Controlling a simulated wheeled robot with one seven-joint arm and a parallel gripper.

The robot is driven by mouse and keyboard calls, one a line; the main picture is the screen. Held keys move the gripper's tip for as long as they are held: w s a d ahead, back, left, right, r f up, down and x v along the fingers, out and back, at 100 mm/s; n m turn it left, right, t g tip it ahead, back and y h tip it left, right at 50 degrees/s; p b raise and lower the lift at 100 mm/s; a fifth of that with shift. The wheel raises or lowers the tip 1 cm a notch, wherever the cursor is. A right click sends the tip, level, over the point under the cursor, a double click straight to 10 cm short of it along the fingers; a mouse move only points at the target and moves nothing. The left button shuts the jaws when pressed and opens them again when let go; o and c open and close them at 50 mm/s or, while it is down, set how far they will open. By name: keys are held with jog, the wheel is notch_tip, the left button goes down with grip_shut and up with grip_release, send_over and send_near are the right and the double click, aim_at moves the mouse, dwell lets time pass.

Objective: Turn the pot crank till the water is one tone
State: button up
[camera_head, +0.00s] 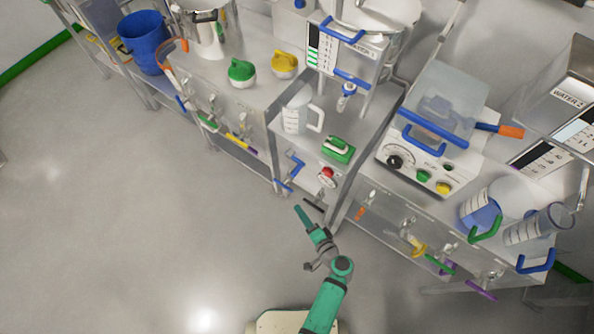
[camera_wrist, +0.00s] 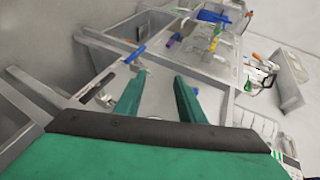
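My gripper (camera_head: 308,212) is low in front of the middle bench in the head view. In the wrist view its two green fingers (camera_wrist: 160,78) stand apart with nothing between them. A blue-handled crank (camera_head: 291,172) is on the front of the middle bench, beyond the fingertips and apart from them. A blue handle also shows left of the fingers in the wrist view (camera_wrist: 137,54). A steel pot (camera_head: 206,32) stands at the top left of the head view. I cannot tell which handle is the pot crank. The water inside the pot is not visible.
A red knob (camera_head: 327,175) is near the crank. The right bench holds a dial machine (camera_head: 425,150) and two beakers (camera_head: 488,205). Floor (camera_head: 130,220) at left is clear.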

aim_at(296, 171)
jog(key=w+d+r+m+t+y, duration=0.1)
jog(key=w+d+r+t+y, duration=0.2)
jog(key=w+r, duration=0.35)
jog(key=x, duration=0.7)
jog(key=f+x, duration=0.1)
jog(key=x, duration=0.2)
jog(key=shift+w, duration=0.45)
jog(key=shift+d, duration=0.1)
grip_shut()
